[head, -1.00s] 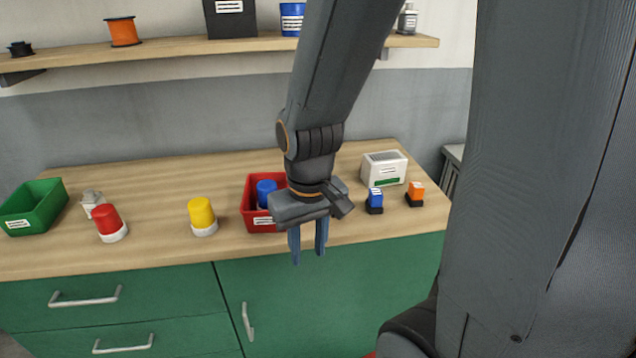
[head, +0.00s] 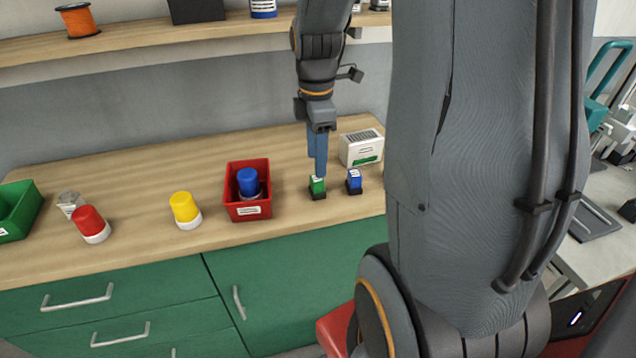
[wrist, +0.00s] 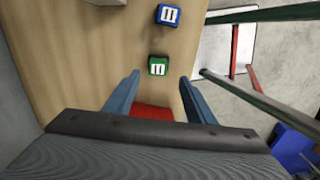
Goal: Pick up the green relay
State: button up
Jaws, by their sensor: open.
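The green relay (head: 317,186) is a small green block with a white label on a dark base, standing on the wooden bench top. It also shows in the wrist view (wrist: 158,66), ahead of and between the lines of my fingers. My gripper (head: 317,172) is over the relay in the head view, its fingers pointing down. In the wrist view my gripper (wrist: 158,80) shows two blue fingers spread apart with nothing between them. Whether the fingertips touch the relay cannot be told from the head view.
A blue relay (head: 354,181) stands just right of the green one, near a white box (head: 361,148). A red bin (head: 247,209) with a blue-capped item is close on the left. Yellow (head: 185,208) and red (head: 89,222) capped items stand further left. A shelf (head: 140,47) runs above.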

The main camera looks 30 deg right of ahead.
aim_at(317, 186)
jog(key=shift+d+n, duration=0.25)
jog(key=shift+n, duration=0.05)
jog(key=shift+f, duration=0.15)
jog(key=shift+w+a+f+p, duration=0.1)
jog(key=shift+f+p, duration=0.55)
jog(key=shift+f, duration=1.2)
jog(key=shift+w+f+p, duration=0.1)
jog(key=shift+f+p, duration=0.55)
jog(key=shift+f, duration=1.15)
jog(key=c, duration=1.2)
jog(key=shift+o, duration=0.2)
